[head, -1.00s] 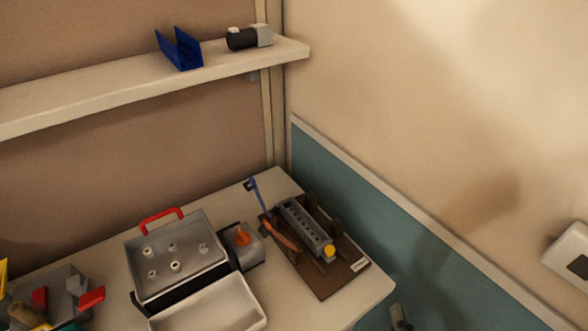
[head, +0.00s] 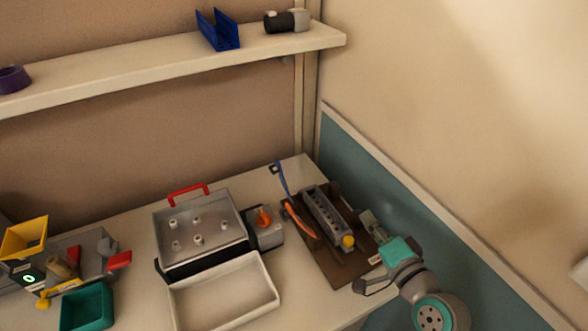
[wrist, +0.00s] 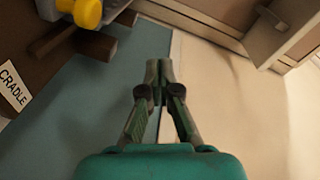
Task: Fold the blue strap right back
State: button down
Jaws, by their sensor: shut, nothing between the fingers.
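The blue strap (head: 279,177) stands up at the back of the brown cradle board (head: 352,277), left of a grey ribbed block with a yellow knob (head: 348,242). An orange strap (head: 300,222) lies nearer, along the same side of the block. My gripper (head: 370,218) is at the board's right edge, near the block, and looks empty. In the wrist view my gripper (wrist: 158,66) has its fingertips together, pointing toward the wall corner. The yellow knob (wrist: 88,12) and the "CADLE"-like label, reading CRADLE (wrist: 14,87), show at left there. The blue strap is out of the wrist view.
A grey box with an orange knob (head: 264,217) stands left of the board. Further left are a metal case with a red handle (head: 188,190) and a white tray (head: 226,297). A shelf (head: 160,72) runs above. The teal-and-cream wall is close on the right.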

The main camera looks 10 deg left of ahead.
aim_at(276, 172)
jog(key=w+a+r+n+g+y, duration=0.2)
jog(key=a+r+g+y, duration=0.25)
jog(key=a+r, duration=0.35)
jog(key=w+a, duration=0.4)
jog(key=a, duration=0.5)
jog(key=shift+w+a+t+y, duration=0.25)
jog(key=shift+a+t+y, duration=0.1)
jog(key=shift+t, duration=0.1)
jog(key=shift+s+a+f+n, duration=0.2)
jog(key=shift+s+a+n, duration=0.45)
jog(key=shift+a+n, duration=0.2)
jog(key=shift+s+a+f+n+h, duration=0.15)
jog(key=shift+s+a+n+h, duration=0.2)
jog(key=shift+a+n+h, duration=0.2)
